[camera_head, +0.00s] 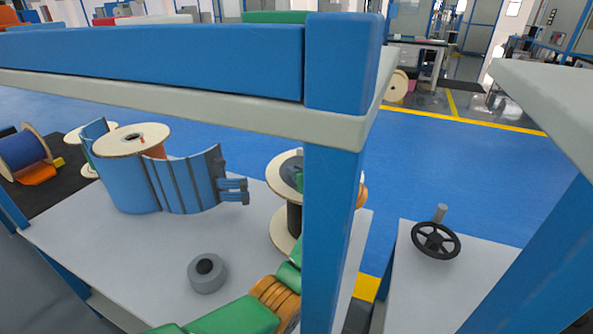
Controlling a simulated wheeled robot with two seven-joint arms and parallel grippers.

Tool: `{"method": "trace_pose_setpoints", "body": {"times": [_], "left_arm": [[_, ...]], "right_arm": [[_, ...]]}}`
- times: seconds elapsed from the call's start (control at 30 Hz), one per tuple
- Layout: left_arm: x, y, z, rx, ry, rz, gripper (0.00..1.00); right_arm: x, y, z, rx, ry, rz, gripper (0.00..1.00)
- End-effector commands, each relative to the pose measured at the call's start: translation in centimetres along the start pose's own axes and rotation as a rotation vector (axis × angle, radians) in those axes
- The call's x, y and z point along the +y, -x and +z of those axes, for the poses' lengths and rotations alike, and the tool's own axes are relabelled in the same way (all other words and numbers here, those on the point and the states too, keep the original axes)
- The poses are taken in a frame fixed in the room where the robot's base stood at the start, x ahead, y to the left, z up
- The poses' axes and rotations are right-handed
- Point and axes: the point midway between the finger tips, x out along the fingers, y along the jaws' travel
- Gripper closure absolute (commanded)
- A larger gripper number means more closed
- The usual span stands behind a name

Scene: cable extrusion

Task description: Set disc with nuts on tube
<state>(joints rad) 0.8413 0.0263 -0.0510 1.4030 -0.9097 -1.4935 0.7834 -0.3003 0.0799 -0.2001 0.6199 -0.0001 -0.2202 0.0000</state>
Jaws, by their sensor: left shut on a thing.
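A pale wooden disc (276,176) shows just left of the blue post, above a black tube (293,217). The tube stands on a lower pale disc (282,238) on the grey table. The post hides the right side of the discs and tube, so I cannot tell whether the upper disc touches the tube. My left gripper (298,166) is shut on the upper disc at its top, mostly hidden by the post. My green and orange left arm reaches up behind the post. Nuts are too small to make out. My right gripper is out of view.
A blue frame beam (150,55) and post (335,240) stand close in front. On the table (100,250) are a wooden reel (131,139) in a curved blue guard (180,185) and a grey ring (206,273). A black handwheel (436,241) sits on the right table.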

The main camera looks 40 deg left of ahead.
Motion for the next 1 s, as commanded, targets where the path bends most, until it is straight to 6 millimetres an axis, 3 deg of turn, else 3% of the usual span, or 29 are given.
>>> {"method": "trace_pose_setpoints", "body": {"times": [1.0], "left_arm": [[-0.12,-0.39,-0.23,0.001,0.001,0.002,1.00]], "right_arm": [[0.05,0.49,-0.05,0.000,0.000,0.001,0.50]]}}
